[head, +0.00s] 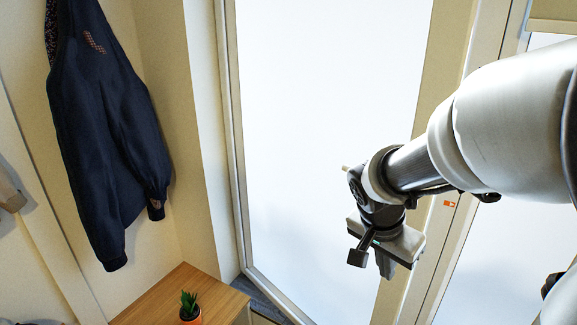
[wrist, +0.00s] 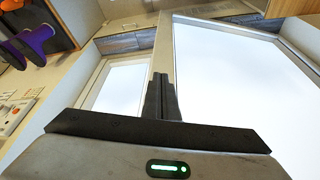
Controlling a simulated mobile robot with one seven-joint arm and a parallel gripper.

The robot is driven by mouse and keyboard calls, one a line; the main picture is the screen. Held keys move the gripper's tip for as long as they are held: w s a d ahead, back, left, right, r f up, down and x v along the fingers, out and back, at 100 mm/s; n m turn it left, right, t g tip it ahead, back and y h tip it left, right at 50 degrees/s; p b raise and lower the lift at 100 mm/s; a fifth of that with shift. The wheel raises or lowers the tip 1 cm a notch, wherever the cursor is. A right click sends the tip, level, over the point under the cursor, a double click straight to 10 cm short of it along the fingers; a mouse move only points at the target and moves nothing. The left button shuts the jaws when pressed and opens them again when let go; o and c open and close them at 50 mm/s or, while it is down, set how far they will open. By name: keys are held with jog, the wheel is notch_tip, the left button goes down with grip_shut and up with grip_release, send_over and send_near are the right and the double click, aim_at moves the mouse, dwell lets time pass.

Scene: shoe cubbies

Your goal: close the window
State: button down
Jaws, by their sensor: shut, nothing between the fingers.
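The window (head: 325,110) is a tall bright white pane in a pale frame, filling the middle of the head view. Its frame edge (head: 232,130) runs down the left side. In the wrist view the large pane (wrist: 235,85) lies to the right of my fingers. My gripper (head: 388,272) hangs in front of the lower right part of the window, with its fingers shut and empty. In the wrist view the gripper (wrist: 162,82) points toward the post between two panes. Contact with the frame cannot be told. I see no clear handle, and my arm hides part of the right frame.
A second pane (wrist: 118,88) lies left of the post in the wrist view. A dark jacket (head: 105,130) hangs on the left wall. A wooden cabinet top (head: 165,298) with a small potted plant (head: 189,308) stands below it. Purple shoes (wrist: 38,38) show at upper left.

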aim_at(398, 266)
jog(key=w+d+f, duration=0.3)
jog(key=d+f, duration=0.1)
jog(key=shift+w+d, duration=0.2)
jog(key=shift+d, duration=0.05)
jog(key=shift+r, duration=0.1)
jog(key=w+d+n+p, duration=0.1)
jog(key=w+d+p, duration=0.3)
jog(key=w+d, duration=0.7)
jog(key=shift+w+d+p, duration=0.3)
jog(key=shift+d+p, duration=0.05)
jog(key=shift+d, duration=0.55)
